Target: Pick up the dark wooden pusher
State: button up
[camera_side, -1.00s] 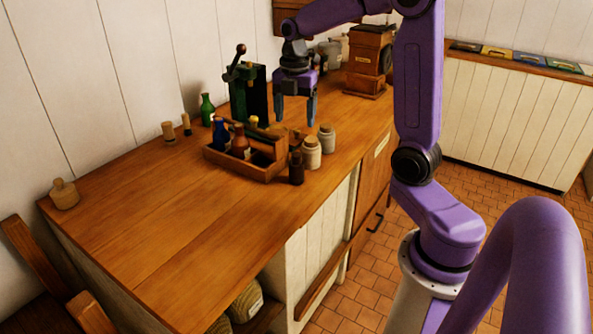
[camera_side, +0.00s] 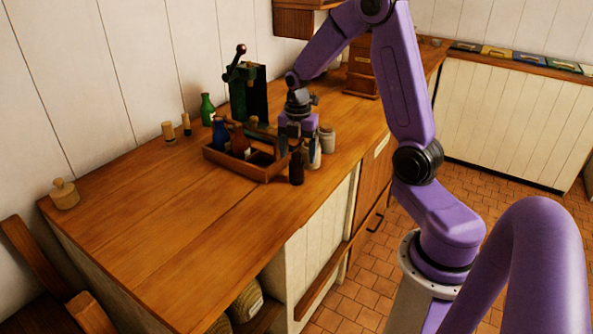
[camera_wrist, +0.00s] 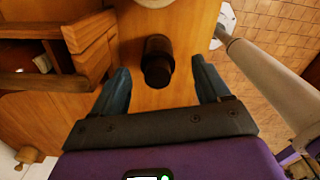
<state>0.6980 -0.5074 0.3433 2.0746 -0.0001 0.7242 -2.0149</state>
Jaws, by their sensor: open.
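The dark wooden pusher (camera_side: 297,169) is a short dark brown cylinder standing upright on the counter, by the right end of the wooden bottle carrier (camera_side: 245,168). In the wrist view the pusher (camera_wrist: 157,62) lies between my two fingers, with a gap on each side. My gripper (camera_side: 299,150) is open and empty, low over the counter just above and behind the pusher in the side view. In the wrist view my gripper (camera_wrist: 161,66) points down, its fingers spread. Its height over the pusher is hard to tell.
Pale jars (camera_side: 328,139) stand close behind the pusher; one is partly hidden by my gripper. The carrier holds a blue bottle (camera_side: 221,135) and a brown bottle (camera_side: 240,142). A green lever machine (camera_side: 248,95) stands behind. The counter's left front is clear.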

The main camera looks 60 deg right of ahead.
aim_at(297, 167)
jog(key=shift+w+a+f, duration=0.1)
jog(key=shift+f, duration=2.6)
jog(key=c, duration=1.3)
